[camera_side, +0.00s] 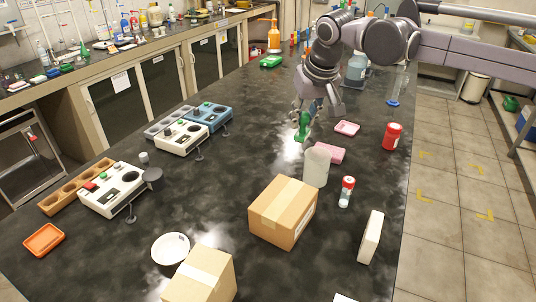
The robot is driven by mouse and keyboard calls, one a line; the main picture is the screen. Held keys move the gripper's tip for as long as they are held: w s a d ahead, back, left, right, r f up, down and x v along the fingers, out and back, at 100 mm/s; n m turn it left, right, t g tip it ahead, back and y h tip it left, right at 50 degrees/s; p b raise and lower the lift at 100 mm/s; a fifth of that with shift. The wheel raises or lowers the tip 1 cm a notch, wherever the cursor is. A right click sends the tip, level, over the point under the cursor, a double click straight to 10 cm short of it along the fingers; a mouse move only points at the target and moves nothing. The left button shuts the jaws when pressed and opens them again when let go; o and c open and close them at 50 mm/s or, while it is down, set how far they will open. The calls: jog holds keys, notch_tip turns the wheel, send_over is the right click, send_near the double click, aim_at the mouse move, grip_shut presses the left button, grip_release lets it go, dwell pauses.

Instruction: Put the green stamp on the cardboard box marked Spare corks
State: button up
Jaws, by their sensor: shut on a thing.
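My gripper (306,108) is shut on the green stamp (302,128), near the middle of the dark bench. I cannot tell whether the stamp touches the bench top. One cardboard box (271,211) sits nearer the camera, below the gripper in the picture, with a pale label on its right side. A second cardboard box (203,275) stands at the front, partly cut off by the bottom edge. No writing can be read on either box, so I cannot tell which is marked Spare corks.
A red jar (392,136) and white upright box (370,238) are right. A white bowl (170,249) is left.

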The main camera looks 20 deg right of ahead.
jog(key=s+d+r, duration=0.2)
jog(key=s+d, duration=0.2)
jog(key=s, duration=0.4)
send_over(285, 198)
notch_tip(285, 198, down, 7)
jog(key=shift+f, duration=2.2)
jog(key=shift+f, duration=0.15)
jog(key=o, duration=1)
